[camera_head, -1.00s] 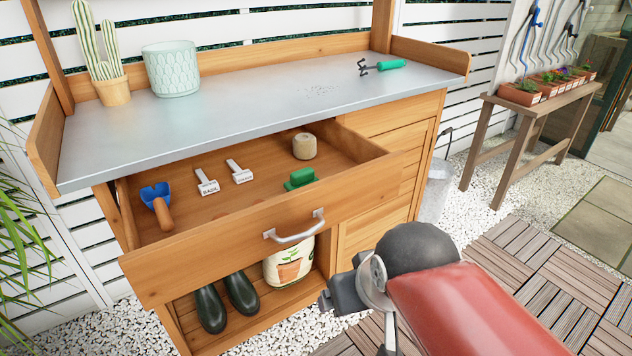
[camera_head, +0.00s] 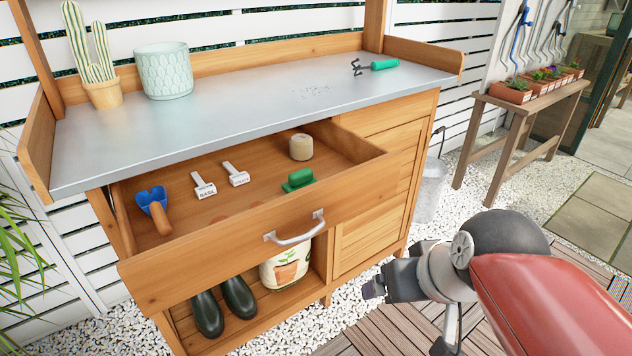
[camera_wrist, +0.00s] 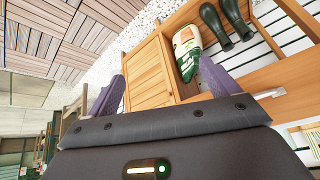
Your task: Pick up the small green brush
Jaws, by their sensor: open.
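The small green brush (camera_head: 298,180) lies in the open drawer (camera_head: 240,236) of the potting bench, near the drawer's front right. Only its green upper part shows clearly. My gripper (camera_head: 374,289) is outside the drawer, in front of the bench and to the right of the drawer handle. It is apart from the brush and holds nothing. In the wrist view my gripper (camera_wrist: 160,88) has its two purple fingers spread wide, with the bench's cabinet door between them. The brush is not seen in the wrist view.
The drawer also holds a blue scoop (camera_head: 154,209), two white plant labels (camera_head: 204,186) and a twine roll (camera_head: 301,147). A metal handle (camera_head: 295,230) sticks out of the drawer front. A soil bag (camera_head: 287,264) and dark boots (camera_head: 239,297) stand on the lower shelf.

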